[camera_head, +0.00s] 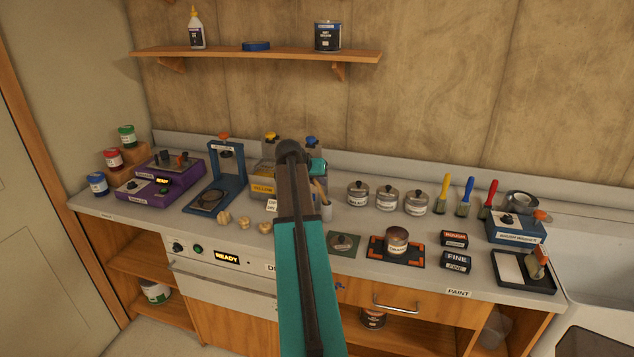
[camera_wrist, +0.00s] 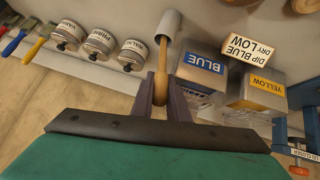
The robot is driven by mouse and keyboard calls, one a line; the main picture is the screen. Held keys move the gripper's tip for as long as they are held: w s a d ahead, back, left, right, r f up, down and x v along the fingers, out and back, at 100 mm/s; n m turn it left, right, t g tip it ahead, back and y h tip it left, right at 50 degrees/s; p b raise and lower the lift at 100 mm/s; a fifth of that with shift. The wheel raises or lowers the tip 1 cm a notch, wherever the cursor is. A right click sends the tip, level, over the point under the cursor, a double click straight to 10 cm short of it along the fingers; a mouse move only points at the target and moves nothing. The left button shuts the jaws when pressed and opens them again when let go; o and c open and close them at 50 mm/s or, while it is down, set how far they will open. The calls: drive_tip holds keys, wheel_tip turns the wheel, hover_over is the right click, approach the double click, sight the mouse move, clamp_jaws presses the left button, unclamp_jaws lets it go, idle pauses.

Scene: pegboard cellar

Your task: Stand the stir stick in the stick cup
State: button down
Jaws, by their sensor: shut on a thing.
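My gripper (camera_wrist: 161,80) is shut on the wooden stir stick (camera_wrist: 160,91), which sits between the two dark fingers in the wrist view. The stick reaches away from the fingers to the grey stick cup (camera_wrist: 170,24). Its far end meets the cup's mouth; I cannot tell how deep it is inside. In the head view the stick cup (camera_head: 326,211) stands on the counter just right of my arm, with the brown stick above it. My arm hides most of the gripper there.
A yellow-labelled bin (camera_head: 262,188) and a blue-labelled bin (camera_wrist: 203,66) stand close to the cup. Several lidded tins (camera_head: 357,193) stand to its right. Pale knobs (camera_head: 225,218) lie left of my arm.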

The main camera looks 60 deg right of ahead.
drive_tip(key=shift+f, duration=0.35)
drive_tip(key=c, duration=1.7)
unclamp_jaws()
drive_tip(key=shift+r, duration=0.1)
drive_tip(key=shift+a+r, duration=0.1)
drive_tip(key=shift+r, duration=0.5)
drive_tip(key=shift+b+v, duration=1.6)
drive_tip(key=shift+v, duration=4.3)
drive_tip(key=shift+f, duration=0.1)
